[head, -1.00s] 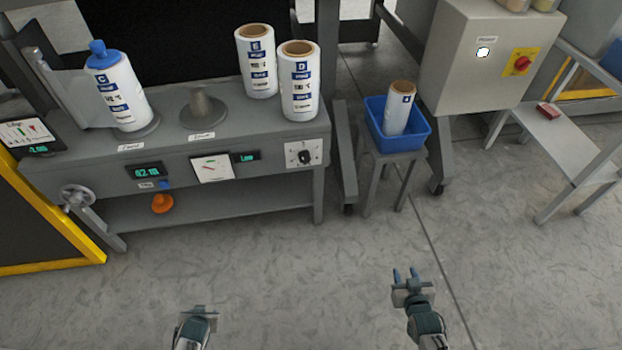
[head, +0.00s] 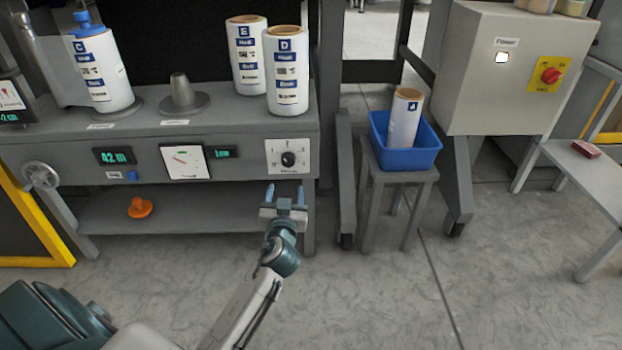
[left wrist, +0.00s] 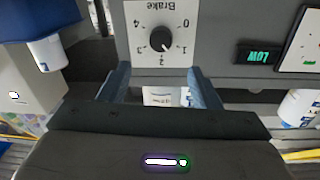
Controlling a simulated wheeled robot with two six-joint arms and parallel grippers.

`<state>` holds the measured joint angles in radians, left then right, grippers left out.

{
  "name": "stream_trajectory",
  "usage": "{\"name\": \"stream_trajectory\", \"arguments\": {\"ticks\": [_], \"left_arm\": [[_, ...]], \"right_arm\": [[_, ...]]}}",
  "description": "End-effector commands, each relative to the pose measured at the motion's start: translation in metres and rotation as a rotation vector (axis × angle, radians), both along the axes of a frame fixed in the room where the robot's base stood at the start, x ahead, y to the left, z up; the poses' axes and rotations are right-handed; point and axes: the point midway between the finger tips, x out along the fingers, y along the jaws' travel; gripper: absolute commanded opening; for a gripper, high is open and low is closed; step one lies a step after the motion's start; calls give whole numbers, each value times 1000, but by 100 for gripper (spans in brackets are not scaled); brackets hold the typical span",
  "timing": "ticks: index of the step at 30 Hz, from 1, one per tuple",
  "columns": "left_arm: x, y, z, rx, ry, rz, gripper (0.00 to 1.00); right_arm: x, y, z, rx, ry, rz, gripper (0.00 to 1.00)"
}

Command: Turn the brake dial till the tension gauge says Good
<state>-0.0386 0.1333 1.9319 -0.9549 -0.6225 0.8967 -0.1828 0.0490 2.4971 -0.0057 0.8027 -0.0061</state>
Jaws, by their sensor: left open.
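The brake dial (head: 288,159) is a black knob on a white plate at the right end of the grey bench's front. In the left wrist view the dial (left wrist: 161,39) shows upside down under the word Brake, with a scale from 0 to 4. The tension gauge (head: 185,162) is a white square face with a red needle, left of the dial. The display (head: 222,152) beside it reads Low, as it does in the left wrist view (left wrist: 258,56). My left gripper (head: 285,192) is open and empty, just below and in front of the dial, apart from it. My right gripper is not in view.
Rolls E (head: 247,58) and D (head: 287,70) stand on the bench top above the dial. A blue bin (head: 405,158) with a roll sits on a stool to the right. An orange knob (head: 140,207) lies on the lower shelf. The floor in front is clear.

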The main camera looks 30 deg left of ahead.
Motion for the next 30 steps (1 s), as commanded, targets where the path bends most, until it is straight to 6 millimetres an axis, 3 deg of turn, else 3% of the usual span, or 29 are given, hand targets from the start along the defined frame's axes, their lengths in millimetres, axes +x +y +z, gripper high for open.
{"name": "stream_trajectory", "arguments": {"ticks": [18, 30], "left_arm": [[85, 46, 0, 1, 0, 0, 57], [93, 50, 0, 0, 1, -1, 57]], "right_arm": [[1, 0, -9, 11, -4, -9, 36], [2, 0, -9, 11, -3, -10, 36]]}}
